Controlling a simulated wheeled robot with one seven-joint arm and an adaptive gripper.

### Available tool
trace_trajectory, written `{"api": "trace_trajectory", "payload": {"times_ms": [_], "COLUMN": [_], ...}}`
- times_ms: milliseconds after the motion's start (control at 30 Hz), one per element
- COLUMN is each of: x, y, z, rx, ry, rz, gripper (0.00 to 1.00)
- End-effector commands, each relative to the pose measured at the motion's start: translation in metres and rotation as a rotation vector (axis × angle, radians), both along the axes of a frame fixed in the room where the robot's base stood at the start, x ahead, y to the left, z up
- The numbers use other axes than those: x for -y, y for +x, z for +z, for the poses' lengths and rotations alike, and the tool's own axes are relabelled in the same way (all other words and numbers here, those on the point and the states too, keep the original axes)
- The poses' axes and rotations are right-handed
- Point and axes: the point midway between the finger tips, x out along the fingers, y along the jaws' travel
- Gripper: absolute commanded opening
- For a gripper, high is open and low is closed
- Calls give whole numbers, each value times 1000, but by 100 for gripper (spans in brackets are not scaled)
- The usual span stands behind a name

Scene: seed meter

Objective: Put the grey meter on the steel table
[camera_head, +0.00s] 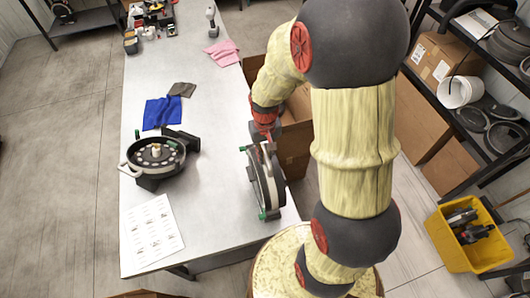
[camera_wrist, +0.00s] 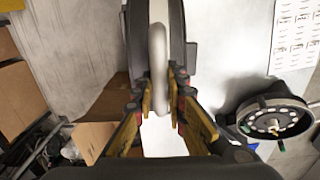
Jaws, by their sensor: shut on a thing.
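My gripper (camera_head: 264,132) is shut on the pale handle of the grey meter (camera_head: 266,188). The meter hangs on edge below the gripper at the right edge of the steel table (camera_head: 200,215); I cannot tell whether it touches the top. In the wrist view the handle of the grey meter (camera_wrist: 159,45) runs between the fingers (camera_wrist: 159,95), with the dark body behind it. A second, black meter (camera_head: 157,155) lies on the table at the left, its holed disc facing up. It also shows in the wrist view (camera_wrist: 275,120).
A printed sheet (camera_head: 152,232) lies at the table's front left. A blue cloth (camera_head: 162,112), a dark cloth (camera_head: 182,89) and a pink cloth (camera_head: 222,53) lie farther back. Cardboard boxes (camera_head: 293,150) stand right of the table. The table's middle is clear.

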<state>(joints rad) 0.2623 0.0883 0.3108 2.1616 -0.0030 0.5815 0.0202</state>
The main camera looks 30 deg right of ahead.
Motion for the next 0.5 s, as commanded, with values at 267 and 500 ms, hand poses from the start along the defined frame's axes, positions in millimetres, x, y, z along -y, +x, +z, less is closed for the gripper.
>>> {"api": "trace_trajectory", "payload": {"times_ms": [267,500], "x": [0,0], "y": [0,0], "z": [-2,-2], "rx": [0,0], "ry": [0,0], "rz": [0,0], "gripper": [18,32]}}
